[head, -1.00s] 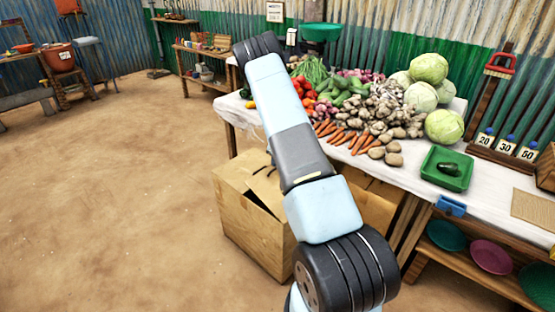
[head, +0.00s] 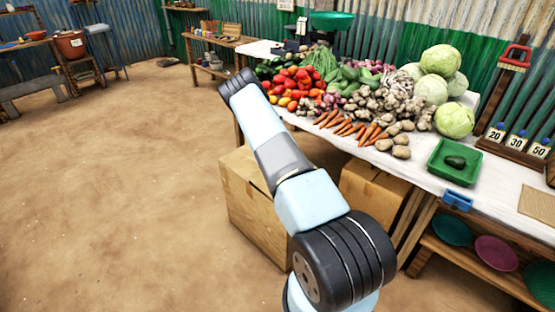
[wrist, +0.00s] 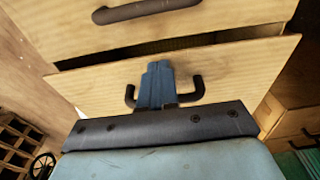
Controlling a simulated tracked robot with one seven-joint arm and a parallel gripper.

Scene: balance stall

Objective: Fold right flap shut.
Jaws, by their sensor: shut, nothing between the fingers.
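A cardboard box (head: 246,208) stands on the ground in front of the stall table, partly behind my arm. Its right flap cannot be made out, as my arm covers the right part of its top. My gripper (wrist: 157,66) shows in the wrist view with its blue fingers together and empty. The fingers are in front of a pale wooden drawer-like front (wrist: 225,70), between the two ends of a dark handle (wrist: 196,88). I cannot tell whether they touch it. My gripper cannot be made out in the head view.
A second cardboard box (head: 375,188) stands under the table. The white-covered table (head: 405,172) carries vegetables, cabbages and a green tray (head: 440,171). A shelf below holds coloured plates (head: 497,252). In the wrist view, another dark handle (wrist: 145,10) is above. Open dirt floor lies left.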

